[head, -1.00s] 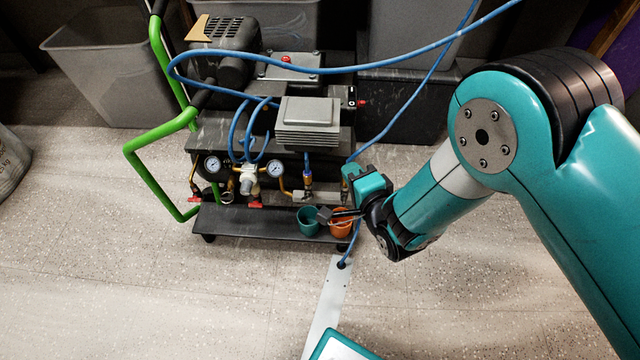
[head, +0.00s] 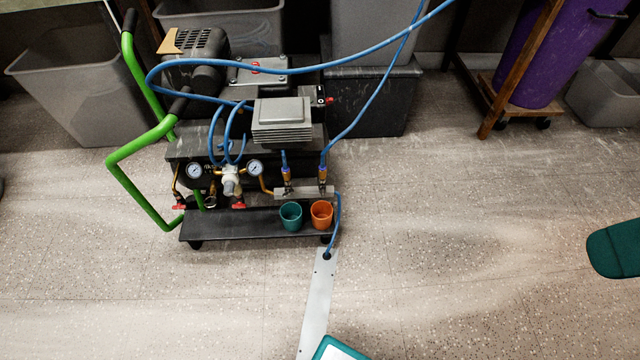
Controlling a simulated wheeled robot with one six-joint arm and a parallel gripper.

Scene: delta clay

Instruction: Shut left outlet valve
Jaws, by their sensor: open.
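The compressor cart carries a grey manifold block (head: 304,193) at its front right. Two brass outlet valves stand on it, the left outlet valve (head: 287,178) and the right outlet valve (head: 323,178), each with a blue fitting on top. Their handles are too small to tell open from shut. Two red handles, one at the far left (head: 178,206) and one under the regulator (head: 238,205), sit lower on the cart front.
A teal cup (head: 290,217) and an orange cup (head: 321,214) stand on the cart's lower shelf (head: 235,227), below the valves. Blue hoses (head: 345,65) loop over the cart. A green handle frame (head: 130,165) stands at left.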

